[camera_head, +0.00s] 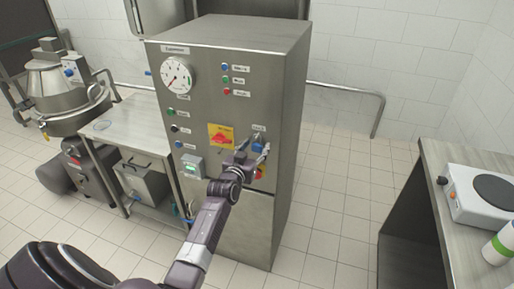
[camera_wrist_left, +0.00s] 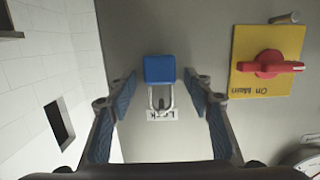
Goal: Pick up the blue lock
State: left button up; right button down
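The blue lock (camera_wrist_left: 159,69) is a padlock with a blue body and a metal shackle, on the front of the grey steel cabinet. A label partly shows behind its shackle in the left wrist view. In the head view the blue lock (camera_head: 259,144) is on the upper right part of the cabinet front. My left gripper (camera_wrist_left: 161,84) is open, with one finger on each side of the lock and a gap to each. In the head view my left gripper (camera_head: 253,153) reaches up to the cabinet front just at the lock. My right gripper is not in view.
A red rotary switch on a yellow plate (camera_wrist_left: 244,80) is close beside the lock; the plate also shows in the head view (camera_head: 214,130). The steel cabinet (camera_head: 242,221) has a gauge and several buttons. A steel table (camera_head: 131,122) stands left, a counter (camera_head: 437,180) right.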

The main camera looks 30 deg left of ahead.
pick_arm(q)
jog(key=c, duration=1.1)
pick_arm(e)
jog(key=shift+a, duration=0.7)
pick_arm(q)
jog(key=shift+r, duration=0.1)
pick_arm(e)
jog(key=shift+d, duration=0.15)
